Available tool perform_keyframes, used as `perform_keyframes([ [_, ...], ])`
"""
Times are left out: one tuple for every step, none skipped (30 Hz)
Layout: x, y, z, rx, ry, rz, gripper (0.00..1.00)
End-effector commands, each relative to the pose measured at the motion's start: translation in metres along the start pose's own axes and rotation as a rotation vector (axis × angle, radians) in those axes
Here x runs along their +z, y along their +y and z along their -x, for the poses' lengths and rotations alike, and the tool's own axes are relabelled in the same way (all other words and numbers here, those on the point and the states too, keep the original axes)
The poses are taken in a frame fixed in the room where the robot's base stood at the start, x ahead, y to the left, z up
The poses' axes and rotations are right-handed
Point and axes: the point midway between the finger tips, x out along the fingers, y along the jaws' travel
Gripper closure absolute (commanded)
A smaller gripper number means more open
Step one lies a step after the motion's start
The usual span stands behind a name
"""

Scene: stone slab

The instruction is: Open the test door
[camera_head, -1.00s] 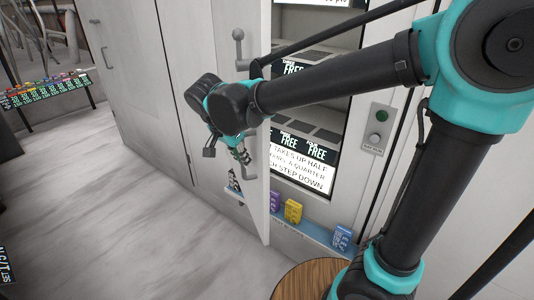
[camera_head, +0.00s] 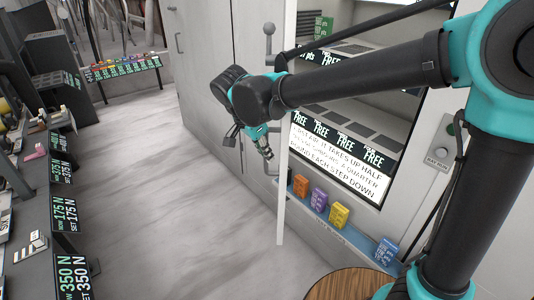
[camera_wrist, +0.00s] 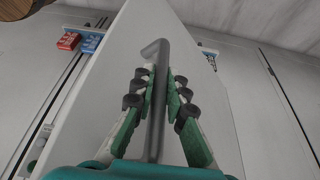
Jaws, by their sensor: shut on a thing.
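The test door (camera_head: 282,200) is a pale panel standing out from the cabinet front, seen almost edge-on in the head view. In the wrist view its pale face (camera_wrist: 215,110) fills the middle. A grey bar handle (camera_wrist: 156,100) with a bent end stands on that face. My gripper (camera_wrist: 160,85) has its green fingers with dark pads on both sides of the bar, shut on it. In the head view my gripper (camera_head: 266,152) is at the left side of the door, and the held handle is hard to make out there.
Right of the door is an open bay with FREE signs (camera_head: 340,142) and a ledge of coloured boxes (camera_head: 338,215). A lever with a ball knob (camera_head: 269,42) is above. A round wooden top (camera_head: 345,284) is in front. A sign-covered bench (camera_head: 60,215) is left; floor between is clear.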

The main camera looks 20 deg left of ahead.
Motion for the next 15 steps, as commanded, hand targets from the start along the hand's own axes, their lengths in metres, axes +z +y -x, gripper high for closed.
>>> perform_keyframes([
  [-0.0016, -0.0013, 0.0001, -0.003, 0.003, -0.002, 0.86],
  [-0.0016, -0.0013, 0.0001, -0.003, 0.003, -0.002, 0.82],
  [-0.0015, -0.0012, 0.0001, -0.002, 0.003, -0.002, 0.77],
  [-0.0014, -0.0011, 0.0001, -0.002, 0.003, -0.001, 0.73],
  [-0.0013, -0.0010, 0.0001, -0.002, 0.002, -0.001, 0.70],
  [-0.0012, -0.0009, 0.0001, -0.002, 0.002, -0.001, 0.66],
  [-0.0012, -0.0008, 0.0001, -0.002, 0.002, -0.001, 0.66],
  [-0.0011, -0.0007, 0.0000, -0.002, 0.002, -0.001, 0.66],
  [-0.0010, -0.0006, 0.0000, -0.001, 0.002, -0.001, 0.66],
  [-0.0010, -0.0006, 0.0000, -0.001, 0.002, -0.001, 0.66],
  [-0.0009, -0.0005, 0.0000, -0.001, 0.002, -0.001, 0.66],
  [-0.0009, -0.0005, 0.0000, -0.001, 0.002, -0.001, 0.66],
  [-0.0008, -0.0004, 0.0000, -0.001, 0.001, -0.001, 0.66],
  [-0.0008, -0.0004, 0.0003, -0.001, 0.001, -0.001, 0.66],
  [-0.0008, -0.0004, 0.0012, -0.001, 0.001, -0.001, 0.66],
])
